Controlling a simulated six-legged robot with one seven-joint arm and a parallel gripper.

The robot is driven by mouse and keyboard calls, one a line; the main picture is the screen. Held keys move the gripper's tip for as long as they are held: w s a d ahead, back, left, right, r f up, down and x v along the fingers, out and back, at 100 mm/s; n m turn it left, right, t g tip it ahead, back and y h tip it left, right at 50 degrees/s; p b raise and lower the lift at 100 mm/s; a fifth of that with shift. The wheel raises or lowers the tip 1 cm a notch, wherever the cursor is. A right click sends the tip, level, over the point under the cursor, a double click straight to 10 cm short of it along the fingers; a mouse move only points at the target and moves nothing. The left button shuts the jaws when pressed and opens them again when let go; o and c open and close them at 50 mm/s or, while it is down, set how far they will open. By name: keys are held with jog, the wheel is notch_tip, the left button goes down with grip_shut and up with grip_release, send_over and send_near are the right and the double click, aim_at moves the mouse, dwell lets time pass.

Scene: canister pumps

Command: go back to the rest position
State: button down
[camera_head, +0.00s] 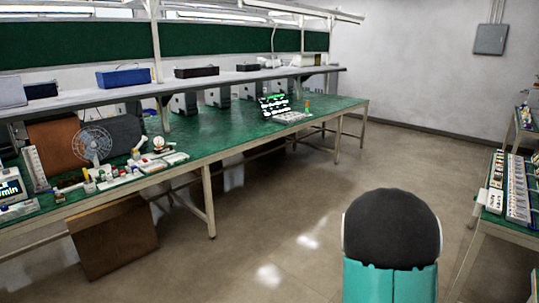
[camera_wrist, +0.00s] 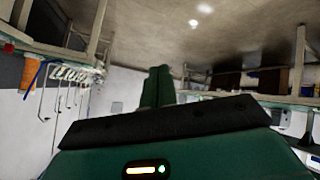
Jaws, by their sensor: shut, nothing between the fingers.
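My gripper (camera_wrist: 158,72) shows in the wrist view, with its green housing and dark crossbar across the bottom. Its two narrow green fingers are together in the middle, with nothing between them. They point out over the bare floor and touch nothing that I can see. In the head view, a rounded black and teal part of my own arm stands at the lower right. My gripper is not visible in that view.
A long green-topped workbench (camera_head: 235,137) with a fan (camera_head: 92,144) and small parts runs along the left. A second bench (camera_head: 505,232) with trays stands at the right edge. Open floor (camera_head: 285,213) lies between them. Hanging hooks (camera_wrist: 62,75) show left in the wrist view.

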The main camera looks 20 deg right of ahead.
jog(key=a+r+n+t+y, duration=0.1)
jog(key=a+r+y, duration=0.2)
jog(key=a+r, duration=0.6)
jog(key=a+r+n+y, duration=0.1)
jog(key=a+r+y, duration=0.35)
jog(key=a, duration=0.85)
jog(key=s+a+r+n, duration=0.1)
jog(key=s+a+r, duration=0.3)
jog(key=s+a, duration=0.3)
jog(key=s+a+r+n+g, duration=0.1)
jog(key=s+a+r+n, duration=0.1)
jog(key=s+a+r, duration=0.3)
jog(key=s+a, duration=0.3)
jog(key=shift+g, duration=0.3)
jog(key=shift+s+a+r, duration=0.1)
jog(key=shift+a, duration=0.1)
